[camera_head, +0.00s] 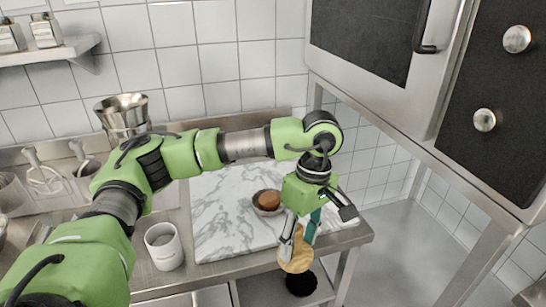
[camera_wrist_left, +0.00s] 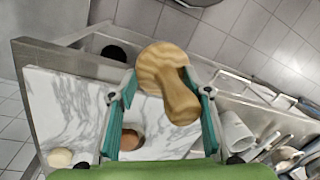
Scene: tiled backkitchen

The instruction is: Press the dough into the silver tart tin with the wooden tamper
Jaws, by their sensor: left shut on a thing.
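My left gripper (camera_head: 298,241) is shut on the wooden tamper (camera_head: 297,259), which hangs near the front edge of the marble slab. In the left wrist view the tamper (camera_wrist_left: 165,65) shows its broad round head and narrower handle between the teal fingers. A small round tin (camera_head: 257,208) sits on the slab, left of and behind the gripper, with a brown rounded lump of dough (camera_head: 269,199) in it. The tin's finish looks dark rather than clearly silver. The tamper is apart from the dough. My right gripper is not in view.
The marble slab (camera_head: 219,215) lies on a steel counter. A white cup (camera_head: 163,248) stands left of it. A pale ball (camera_wrist_left: 60,158) sits near a slab edge. A metal vessel (camera_head: 122,113) stands behind my arm. An oven (camera_head: 380,40) hangs upper right.

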